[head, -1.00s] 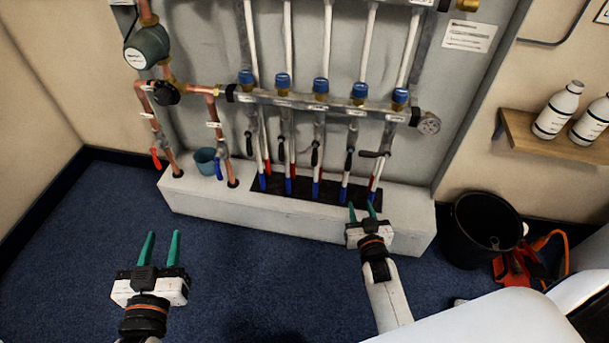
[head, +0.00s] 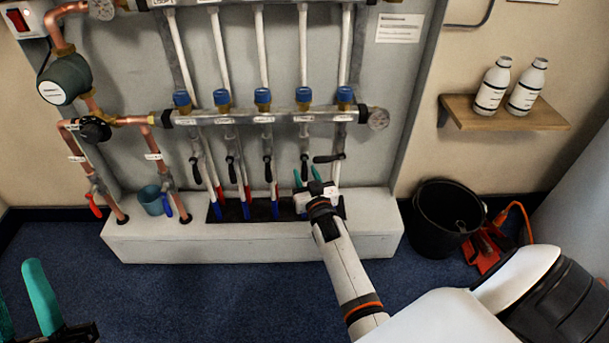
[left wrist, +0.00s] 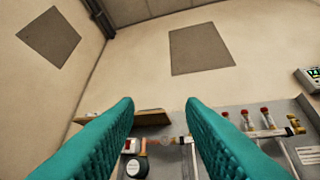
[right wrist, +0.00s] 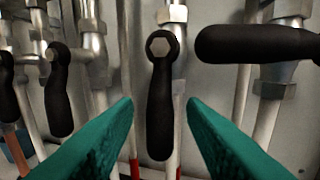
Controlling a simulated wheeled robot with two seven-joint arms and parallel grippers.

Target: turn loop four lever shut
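The loop four lever (head: 304,167) is the fourth black handle from the left under the manifold bar, and it hangs straight down. In the right wrist view this lever (right wrist: 160,105) is upright in the middle, with its hex nut at the top. My right gripper (head: 306,176) is open just in front of the lever. Its teal fingers (right wrist: 160,110) show one on each side of the handle, apart from it in the picture; the depth gap is unclear. My left gripper (head: 22,290) is open and empty at the lower left. Its spread fingers also show in the left wrist view (left wrist: 160,105).
The loop five lever (head: 328,158) lies level close on the right and looks large in the right wrist view (right wrist: 258,45). The loop three lever (head: 268,168) hangs at left. A white plinth (head: 150,243) runs below. A black bucket (head: 425,230) stands right.

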